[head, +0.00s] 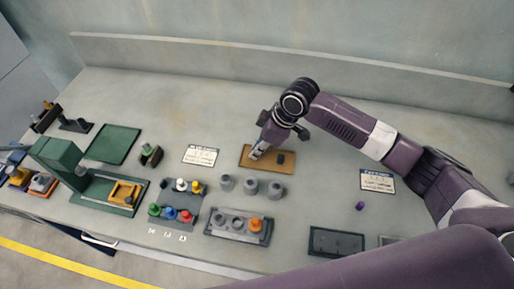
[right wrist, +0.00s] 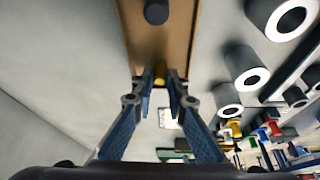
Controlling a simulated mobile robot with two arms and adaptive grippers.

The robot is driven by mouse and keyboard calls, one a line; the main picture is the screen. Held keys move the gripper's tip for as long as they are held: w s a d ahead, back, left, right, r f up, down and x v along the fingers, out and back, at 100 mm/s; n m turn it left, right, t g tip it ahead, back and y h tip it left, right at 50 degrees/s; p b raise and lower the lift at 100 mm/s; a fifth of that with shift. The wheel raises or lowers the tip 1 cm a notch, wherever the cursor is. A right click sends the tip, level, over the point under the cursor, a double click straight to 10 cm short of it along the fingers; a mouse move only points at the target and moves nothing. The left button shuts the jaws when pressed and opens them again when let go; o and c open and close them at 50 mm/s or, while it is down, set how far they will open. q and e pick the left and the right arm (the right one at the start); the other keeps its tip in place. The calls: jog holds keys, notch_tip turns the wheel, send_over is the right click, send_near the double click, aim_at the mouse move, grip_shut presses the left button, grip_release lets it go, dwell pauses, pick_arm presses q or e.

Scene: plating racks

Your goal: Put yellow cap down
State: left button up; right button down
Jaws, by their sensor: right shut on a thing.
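My right gripper (head: 257,152) is over the left part of a tan tray (head: 287,170) at the middle of the table. In the right wrist view my right gripper (right wrist: 160,82) is shut on a yellow cap (right wrist: 160,73), held between its fingertips. The tan tray (right wrist: 180,45) lies beneath it; I cannot tell whether the cap touches it. A dark cylinder (head: 281,159) stands on the tray, apart from the cap, and also shows in the wrist view (right wrist: 156,12). The held cap is hidden in the head view. My left gripper is not in view.
Several grey cylinders (head: 250,186) stand in front of the tray. A rack of coloured caps (head: 164,220) and a grey rack with an orange cap (head: 255,224) are nearer. A green press (head: 60,160) stands left. A purple piece (head: 360,206) lies right.

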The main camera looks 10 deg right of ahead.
jog(key=c, duration=1.9)
grip_release()
jog(key=shift+f, duration=0.1)
jog(key=b+v, duration=0.2)
jog(key=v, duration=1)
